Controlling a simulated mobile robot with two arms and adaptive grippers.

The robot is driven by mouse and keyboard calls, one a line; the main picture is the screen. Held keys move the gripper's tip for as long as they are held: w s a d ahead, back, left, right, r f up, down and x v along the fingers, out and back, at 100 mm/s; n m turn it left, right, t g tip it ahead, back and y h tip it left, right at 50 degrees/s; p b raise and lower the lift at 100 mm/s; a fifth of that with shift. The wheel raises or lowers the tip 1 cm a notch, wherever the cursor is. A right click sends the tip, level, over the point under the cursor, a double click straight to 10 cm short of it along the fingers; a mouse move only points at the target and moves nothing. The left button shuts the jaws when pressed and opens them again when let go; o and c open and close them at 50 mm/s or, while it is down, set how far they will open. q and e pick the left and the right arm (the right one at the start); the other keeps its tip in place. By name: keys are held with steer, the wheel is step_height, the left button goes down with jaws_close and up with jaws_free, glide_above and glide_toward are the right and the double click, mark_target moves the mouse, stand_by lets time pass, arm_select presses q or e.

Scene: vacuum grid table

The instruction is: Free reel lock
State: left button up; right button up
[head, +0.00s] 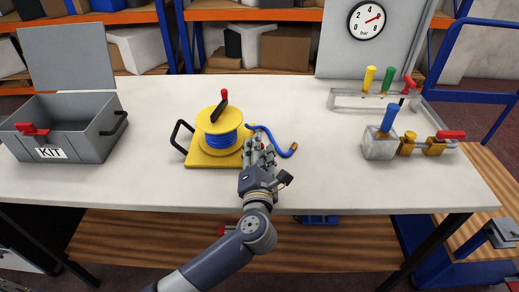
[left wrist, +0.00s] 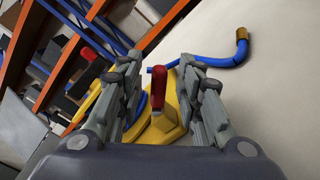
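The yellow hose reel (head: 220,130) stands on a yellow base near the middle of the table, with blue hose wound on it. A black crank with a red knob (head: 224,93) is on its top. My left gripper (head: 258,142) is low at the reel's right side and covers part of it. In the left wrist view, its fingers (left wrist: 160,95) are apart, with a red handle (left wrist: 157,88) standing between them over a yellow part (left wrist: 165,125). This handle looks like the reel lock; I cannot tell whether a finger touches it. My right gripper is out of view.
The loose blue hose (head: 282,152) lies right of the reel with a brass end. A grey KIT box (head: 88,140) stands at the left. A valve fixture (head: 380,146) and a clear rack (head: 345,100) stand at the right. The table's front middle right is clear.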

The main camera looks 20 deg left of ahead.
arm_select(q)
steer(key=shift+w+a, duration=0.2)
steer(key=shift+w, duration=0.35)
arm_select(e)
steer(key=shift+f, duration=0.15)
arm_select(q)
jaws_close()
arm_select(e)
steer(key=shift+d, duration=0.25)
